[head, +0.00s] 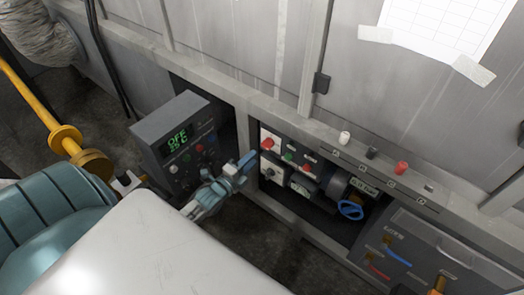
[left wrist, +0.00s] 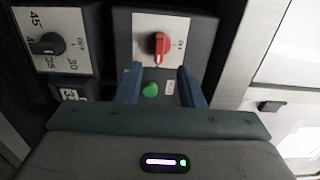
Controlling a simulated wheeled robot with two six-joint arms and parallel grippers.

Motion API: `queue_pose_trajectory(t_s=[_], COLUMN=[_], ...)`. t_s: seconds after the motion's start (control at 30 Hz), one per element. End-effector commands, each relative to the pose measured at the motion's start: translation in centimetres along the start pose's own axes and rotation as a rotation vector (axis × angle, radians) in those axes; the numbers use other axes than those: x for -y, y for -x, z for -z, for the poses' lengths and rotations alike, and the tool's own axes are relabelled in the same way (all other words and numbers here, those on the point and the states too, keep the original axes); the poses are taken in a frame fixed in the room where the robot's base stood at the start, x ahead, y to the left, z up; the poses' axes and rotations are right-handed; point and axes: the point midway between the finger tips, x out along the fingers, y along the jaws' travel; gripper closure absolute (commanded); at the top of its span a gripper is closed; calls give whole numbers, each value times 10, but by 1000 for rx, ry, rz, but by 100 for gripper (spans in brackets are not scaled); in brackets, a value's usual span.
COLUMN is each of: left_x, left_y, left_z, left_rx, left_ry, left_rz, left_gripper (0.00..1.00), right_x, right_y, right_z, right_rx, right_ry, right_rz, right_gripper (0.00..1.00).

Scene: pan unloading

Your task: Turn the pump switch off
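The pump switch appears to be the red rotary knob (left wrist: 159,45) on a white plate, with a green round part (left wrist: 150,90) below it. In the left wrist view the knob's handle points roughly up and down. The knob also shows in the head view (head: 267,143) on the panel front. My left gripper (left wrist: 159,72) is open, its two blue fingers spread to either side below the knob, with nothing between them gripped. In the head view my left gripper (head: 247,162) points at the panel, close to the knob. Contact cannot be told. My right gripper is not in view.
A black-knobbed dial (left wrist: 47,44) sits left of the switch in the left wrist view. A grey control box (head: 184,143) with a green display reading OFF stands left of the gripper. A blue ring-shaped handle (head: 350,210) lies to the right, under a metal ledge (head: 400,195).

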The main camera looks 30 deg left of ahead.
Motion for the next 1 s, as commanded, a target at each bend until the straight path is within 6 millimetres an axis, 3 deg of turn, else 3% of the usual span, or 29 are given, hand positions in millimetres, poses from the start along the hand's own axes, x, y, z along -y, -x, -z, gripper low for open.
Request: queue_pose_trajectory(t_s=[0.1,0.3,0.5,0.77,0.93,1.0], left_x=[0,1,0,-1,-1,-1], left_y=[-25,-54,-66,-66,-66,-66], left_z=[0,0,0,0,0,0], left_rx=[2,2,1,1,1,1], left_ry=[1,1,2,3,2,2], left_rz=[2,1,-1,-2,-2,-2], left_gripper=[65,65,65,65,99,100], right_x=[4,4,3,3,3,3], right_y=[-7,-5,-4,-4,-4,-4], right_z=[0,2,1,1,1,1], right_rx=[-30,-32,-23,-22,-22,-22], right_ry=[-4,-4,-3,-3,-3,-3], right_rz=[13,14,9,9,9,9], right_gripper=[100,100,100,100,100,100])
